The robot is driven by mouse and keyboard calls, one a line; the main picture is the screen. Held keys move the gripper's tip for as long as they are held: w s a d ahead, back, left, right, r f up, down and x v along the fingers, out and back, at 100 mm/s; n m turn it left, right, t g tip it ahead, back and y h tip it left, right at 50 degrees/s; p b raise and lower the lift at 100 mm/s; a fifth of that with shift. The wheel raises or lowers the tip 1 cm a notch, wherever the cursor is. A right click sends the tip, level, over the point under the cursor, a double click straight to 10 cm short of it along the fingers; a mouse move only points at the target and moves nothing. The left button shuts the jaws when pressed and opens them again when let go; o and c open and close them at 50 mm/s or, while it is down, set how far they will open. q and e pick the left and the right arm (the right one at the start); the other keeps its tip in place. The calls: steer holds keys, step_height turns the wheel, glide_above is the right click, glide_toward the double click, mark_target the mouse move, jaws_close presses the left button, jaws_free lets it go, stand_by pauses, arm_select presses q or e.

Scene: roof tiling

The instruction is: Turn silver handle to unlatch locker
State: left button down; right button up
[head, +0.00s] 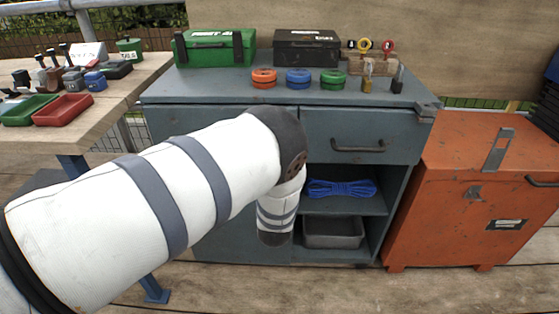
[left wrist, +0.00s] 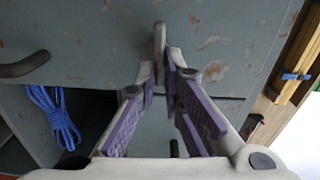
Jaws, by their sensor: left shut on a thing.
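The locker (head: 405,128) is a worn blue-grey cabinet in the middle of the head view. Its left door is mostly hidden behind my left arm. In the left wrist view, the silver handle (left wrist: 159,38) stands out from the blue-grey front. My left gripper (left wrist: 161,70), with purple pads, is shut on this handle, its fingertips on either side of it. In the head view, the arm hides the handle and the fingers. My right gripper is in neither view.
A drawer with a dark pull (head: 358,147) sits above open shelves holding blue rope (head: 341,188) and a metal tray (head: 334,233). An orange chest (head: 450,200) stands close on the right. A wooden table (head: 125,85) stands at the left.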

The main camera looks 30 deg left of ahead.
arm_select(q)
steer(key=shift+m, duration=0.5)
steer(key=c, duration=1.7)
jaws_free()
steer(key=v, duration=1.2)
steer(key=shift+f, duration=0.1)
steer(key=shift+f, duration=0.1)
